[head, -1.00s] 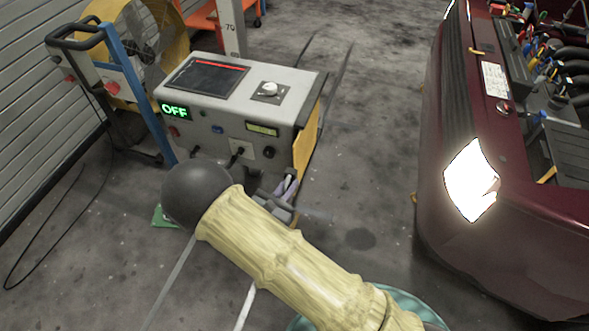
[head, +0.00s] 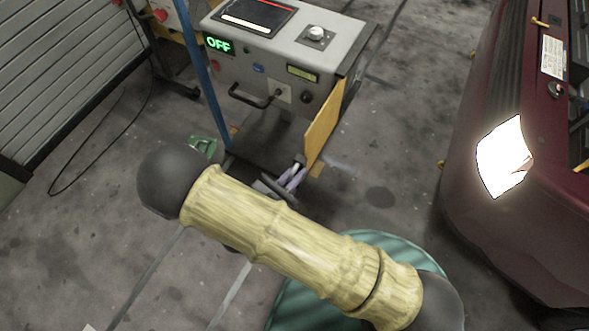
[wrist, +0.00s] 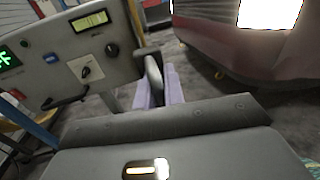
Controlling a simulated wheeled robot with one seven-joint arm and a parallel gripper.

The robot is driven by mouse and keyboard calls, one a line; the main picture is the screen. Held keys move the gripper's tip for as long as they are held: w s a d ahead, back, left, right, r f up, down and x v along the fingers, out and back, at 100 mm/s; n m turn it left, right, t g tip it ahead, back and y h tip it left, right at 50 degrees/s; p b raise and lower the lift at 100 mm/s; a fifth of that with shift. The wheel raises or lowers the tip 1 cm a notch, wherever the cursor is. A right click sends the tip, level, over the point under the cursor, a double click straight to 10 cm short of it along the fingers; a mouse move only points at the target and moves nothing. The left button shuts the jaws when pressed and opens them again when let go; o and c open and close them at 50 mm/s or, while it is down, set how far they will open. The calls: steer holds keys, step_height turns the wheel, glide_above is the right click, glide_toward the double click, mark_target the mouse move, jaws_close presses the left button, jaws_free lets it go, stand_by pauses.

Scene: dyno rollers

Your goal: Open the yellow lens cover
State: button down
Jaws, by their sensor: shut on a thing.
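The yellow lens cover (head: 323,127) is an upright flat panel at the right side of the grey console box (head: 290,45). In the wrist view it shows only as a thin yellow edge (wrist: 136,22). My gripper (head: 296,176) is low at the panel's bottom edge, with its pale purple fingers shut. In the wrist view, the fingers (wrist: 158,85) close around a dark grey piece by the cover's edge. How that piece joins the cover is hidden. My arm crosses the lower part of the head view.
A dark red car (head: 508,215) with a bright headlight stands to the right. The floor between console and car is clear. A black cable (head: 98,160) lies at the left.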

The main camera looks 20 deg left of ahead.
steer(key=c, duration=1.5)
jaws_free()
steer(key=v, duration=1.7)
steer(key=shift+s, duration=0.25)
steer(key=shift+w, duration=0.1)
